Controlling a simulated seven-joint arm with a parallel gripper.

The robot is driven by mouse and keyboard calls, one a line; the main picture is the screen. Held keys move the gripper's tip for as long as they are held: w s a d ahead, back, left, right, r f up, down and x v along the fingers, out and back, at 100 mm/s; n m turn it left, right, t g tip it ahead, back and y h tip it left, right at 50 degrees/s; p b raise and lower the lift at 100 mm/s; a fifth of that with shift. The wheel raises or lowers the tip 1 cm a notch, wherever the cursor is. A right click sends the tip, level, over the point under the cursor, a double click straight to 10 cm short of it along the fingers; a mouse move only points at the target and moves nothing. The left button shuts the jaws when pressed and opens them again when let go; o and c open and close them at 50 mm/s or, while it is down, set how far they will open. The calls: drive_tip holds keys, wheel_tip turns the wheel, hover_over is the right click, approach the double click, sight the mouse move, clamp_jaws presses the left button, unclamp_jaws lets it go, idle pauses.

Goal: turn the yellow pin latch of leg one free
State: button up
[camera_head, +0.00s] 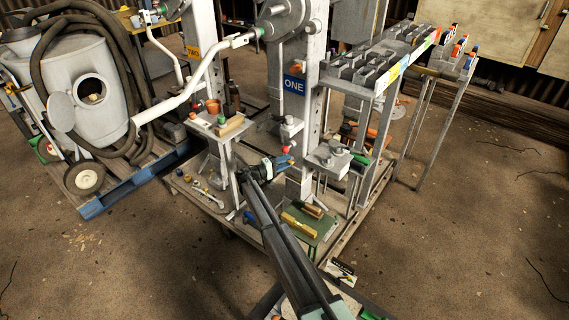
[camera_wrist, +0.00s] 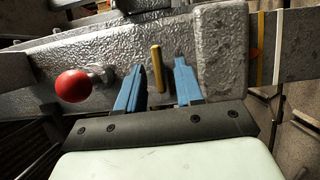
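Leg one is a grey upright post with a blue "ONE" plate (camera_head: 294,85) in the head view. In the wrist view its hammered grey metal (camera_wrist: 218,45) fills the space ahead of my gripper. The yellow pin latch (camera_wrist: 157,68) is a short bar on this metal. My gripper (camera_wrist: 159,68) has two blue fingers, open on either side of the latch, with a visible gap to each. In the head view my gripper (camera_head: 287,163) is at the lower part of leg one, and the latch cannot be made out there.
A red ball knob (camera_wrist: 73,86) sticks out left of the fingers in the wrist view. A small side table (camera_head: 222,127) stands left of my gripper, a grey bracket (camera_head: 328,158) to its right. A green mat (camera_head: 318,228) with tools lies below.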

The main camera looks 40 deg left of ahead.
drive_tip(key=v, duration=1.4)
drive_tip(key=shift+w, duration=0.1)
